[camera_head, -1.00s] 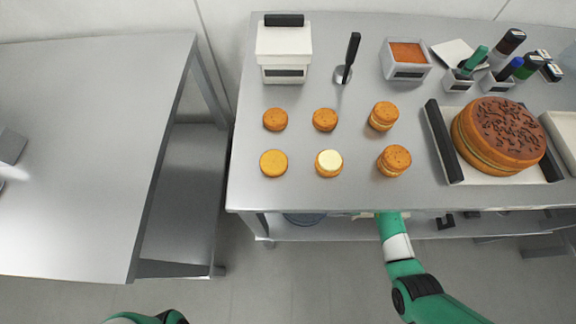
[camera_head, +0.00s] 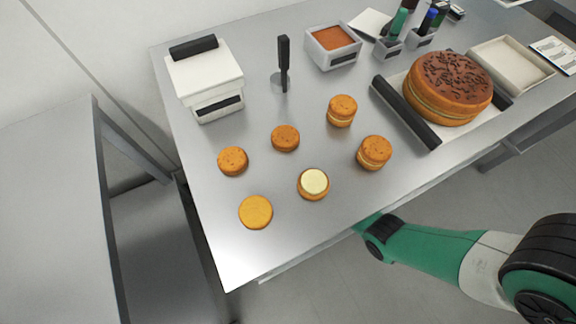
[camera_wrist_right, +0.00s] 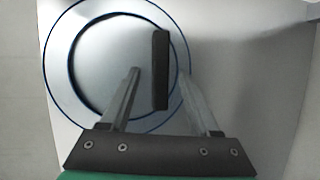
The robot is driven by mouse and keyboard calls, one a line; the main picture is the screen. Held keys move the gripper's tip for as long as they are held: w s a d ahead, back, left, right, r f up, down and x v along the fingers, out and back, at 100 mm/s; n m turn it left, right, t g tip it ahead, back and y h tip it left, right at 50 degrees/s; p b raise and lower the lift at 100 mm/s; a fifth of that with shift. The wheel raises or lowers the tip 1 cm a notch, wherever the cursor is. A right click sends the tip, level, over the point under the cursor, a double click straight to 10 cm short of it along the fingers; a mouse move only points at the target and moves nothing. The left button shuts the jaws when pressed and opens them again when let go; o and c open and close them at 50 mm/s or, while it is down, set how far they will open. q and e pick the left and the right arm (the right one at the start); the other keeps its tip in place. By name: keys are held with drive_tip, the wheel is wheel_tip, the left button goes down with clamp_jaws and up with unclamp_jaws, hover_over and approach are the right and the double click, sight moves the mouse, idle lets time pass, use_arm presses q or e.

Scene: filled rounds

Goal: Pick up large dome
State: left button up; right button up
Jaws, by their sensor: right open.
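A large round metallic dome (camera_wrist_right: 95,55) with a dark blue rim fills the left and middle of the right wrist view. A black bar handle (camera_wrist_right: 160,70) stands on it. My right gripper (camera_wrist_right: 158,76) is open, and its fingers appear on either side of the handle in the picture. I cannot tell how far above the handle the fingertips are. In the head view my right arm (camera_head: 430,250) reaches under the table's front edge, and its gripper and the dome are hidden there. My left gripper is not in view.
The steel table (camera_head: 340,205) carries several small filled rounds, a large cake (camera_head: 448,88) on a tray, a white box (camera_head: 205,82), a spatula (camera_head: 284,65) and an orange-filled container (camera_head: 333,45). Another steel table (camera_head: 45,200) stands at left.

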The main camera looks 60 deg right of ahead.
drive_tip(key=shift+c, duration=0.3)
clamp_jaws()
idle(1.1)
